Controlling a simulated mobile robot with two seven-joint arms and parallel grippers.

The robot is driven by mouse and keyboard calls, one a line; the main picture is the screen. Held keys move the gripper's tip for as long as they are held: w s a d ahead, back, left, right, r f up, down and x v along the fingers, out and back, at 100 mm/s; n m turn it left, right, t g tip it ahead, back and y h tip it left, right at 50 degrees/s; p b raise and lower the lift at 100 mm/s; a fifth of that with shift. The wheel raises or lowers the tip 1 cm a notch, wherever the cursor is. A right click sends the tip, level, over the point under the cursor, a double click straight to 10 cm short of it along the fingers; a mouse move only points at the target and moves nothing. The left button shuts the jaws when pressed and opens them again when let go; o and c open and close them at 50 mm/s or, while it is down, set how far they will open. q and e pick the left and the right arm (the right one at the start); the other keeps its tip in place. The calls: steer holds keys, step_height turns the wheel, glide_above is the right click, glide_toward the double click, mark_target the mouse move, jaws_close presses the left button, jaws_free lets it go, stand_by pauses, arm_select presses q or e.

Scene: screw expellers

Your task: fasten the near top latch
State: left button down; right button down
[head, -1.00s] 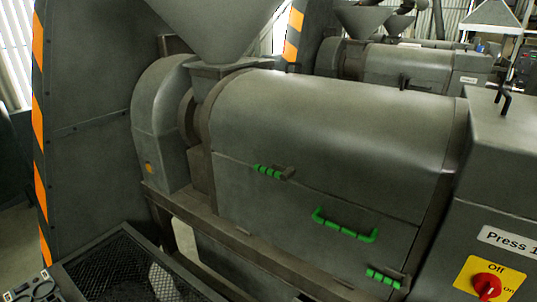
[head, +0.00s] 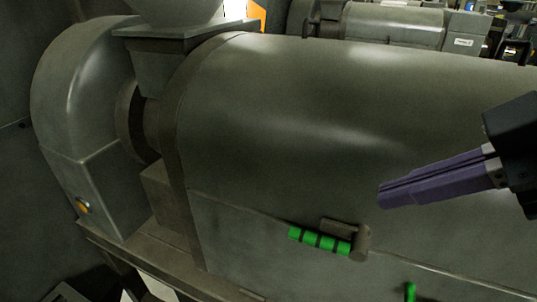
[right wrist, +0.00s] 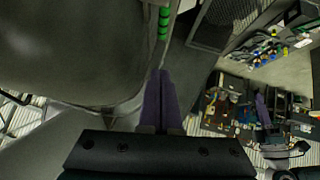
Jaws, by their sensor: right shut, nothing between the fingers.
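A latch with a green ribbed grip (head: 320,241) lies along the seam of the grey press cover (head: 300,110). A dark metal pivot block (head: 360,243) is at its right end. My right gripper (head: 380,195) has purple fingers, shut and empty, pointing left. In the head picture the fingertips are above and slightly right of the latch, apart from it. In the right wrist view the purple fingers (right wrist: 158,98) are together, and a green grip (right wrist: 163,22) shows beyond their tips. I cannot tell whether the latch is fastened. My left gripper is not in view.
The end of a green handle (head: 410,291) shows at the bottom edge of the head view. The hopper (head: 175,10) and rounded end housing (head: 85,100) stand at the left. Another press (head: 395,24) is behind. The space above the cover is open.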

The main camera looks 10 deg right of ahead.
mark_target(308, 233)
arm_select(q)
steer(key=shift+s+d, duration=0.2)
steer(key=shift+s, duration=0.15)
arm_select(e)
steer(key=shift+s, duration=0.15)
